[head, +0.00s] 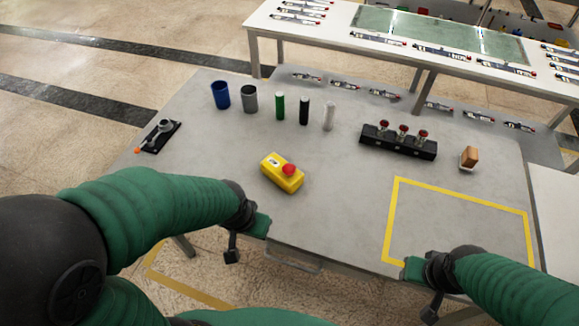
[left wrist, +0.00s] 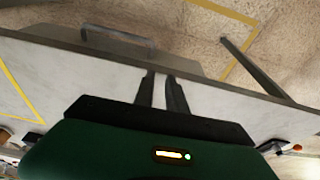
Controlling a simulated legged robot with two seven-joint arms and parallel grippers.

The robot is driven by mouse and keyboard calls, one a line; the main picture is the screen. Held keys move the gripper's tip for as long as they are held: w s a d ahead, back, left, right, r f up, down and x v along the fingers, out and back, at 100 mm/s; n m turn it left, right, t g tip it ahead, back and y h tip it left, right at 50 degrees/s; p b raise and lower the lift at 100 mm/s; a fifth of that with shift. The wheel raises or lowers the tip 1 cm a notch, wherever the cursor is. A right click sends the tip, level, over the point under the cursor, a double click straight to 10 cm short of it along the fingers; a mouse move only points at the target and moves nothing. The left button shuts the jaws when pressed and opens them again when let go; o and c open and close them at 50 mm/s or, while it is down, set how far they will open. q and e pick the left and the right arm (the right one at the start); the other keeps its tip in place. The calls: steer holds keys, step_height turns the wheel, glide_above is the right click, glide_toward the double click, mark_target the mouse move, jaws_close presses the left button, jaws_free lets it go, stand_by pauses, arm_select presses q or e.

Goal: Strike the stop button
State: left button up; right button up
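The stop button is a red mushroom cap (head: 289,170) on a yellow box (head: 277,180), near the middle of the grey table. My left gripper (head: 232,256) hangs by the table's front edge, below and left of the yellow box in the head view and apart from it. In the left wrist view its two dark fingers (left wrist: 161,90) stand with a narrow gap and nothing between them. My right gripper (head: 431,308) is by the front edge at the right, near the yellow outlined square; its finger opening is hidden. The button is not seen in the left wrist view.
On the grey table (head: 340,215) stand a blue cup (head: 220,95), a grey cup (head: 250,99) and several cylinders. A black block with red knobs (head: 398,140) and an orange-brown block (head: 469,157) are at the right. A black fixture (head: 159,136) lies far left. Table surface around the yellow box is clear.

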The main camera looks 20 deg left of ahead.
arm_select(q)
jaws_close()
stand_by(1.0)
